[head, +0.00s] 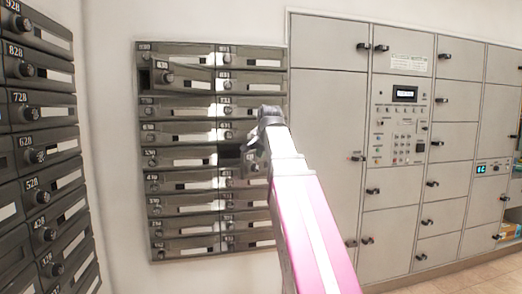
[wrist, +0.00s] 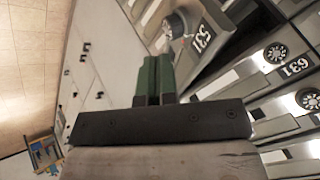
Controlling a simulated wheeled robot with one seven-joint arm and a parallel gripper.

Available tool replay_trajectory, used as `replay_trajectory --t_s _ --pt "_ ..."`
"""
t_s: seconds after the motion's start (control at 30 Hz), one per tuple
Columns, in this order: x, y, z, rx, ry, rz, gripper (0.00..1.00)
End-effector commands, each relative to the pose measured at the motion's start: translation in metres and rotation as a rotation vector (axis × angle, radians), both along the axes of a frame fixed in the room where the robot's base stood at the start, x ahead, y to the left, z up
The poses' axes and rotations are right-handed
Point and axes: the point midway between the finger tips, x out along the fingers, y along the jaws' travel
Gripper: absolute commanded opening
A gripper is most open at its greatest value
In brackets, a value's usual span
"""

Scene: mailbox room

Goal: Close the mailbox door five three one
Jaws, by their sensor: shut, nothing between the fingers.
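The mailbox door 531 (wrist: 190,55) shows in the wrist view with its number and a round dial. It stands swung out from the bank, at an angle to its neighbours. In the head view, a dark opening (head: 229,154) shows in the right column of the bank, and the door is mostly hidden behind my arm. My gripper (head: 250,157) is at this spot in the head view. In the wrist view my gripper (wrist: 153,62) has its green fingers together and empty, close beside the door; whether they touch it I cannot tell.
Door 631 (wrist: 285,65) is shut next to it. Another door (head: 185,77) at the upper left of the bank stands ajar. A second mailbox bank (head: 40,150) is at the left. Large grey lockers (head: 325,130) stand right of the bank.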

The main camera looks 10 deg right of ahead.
Motion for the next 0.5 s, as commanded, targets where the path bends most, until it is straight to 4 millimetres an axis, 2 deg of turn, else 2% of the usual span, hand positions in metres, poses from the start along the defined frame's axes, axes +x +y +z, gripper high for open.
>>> replay_trajectory --t_s 0.4,0.5 --pt "0.037 0.002 -0.049 -0.001 0.001 0.001 0.00" --pt "0.051 0.013 -0.048 0.000 0.000 0.002 0.00"
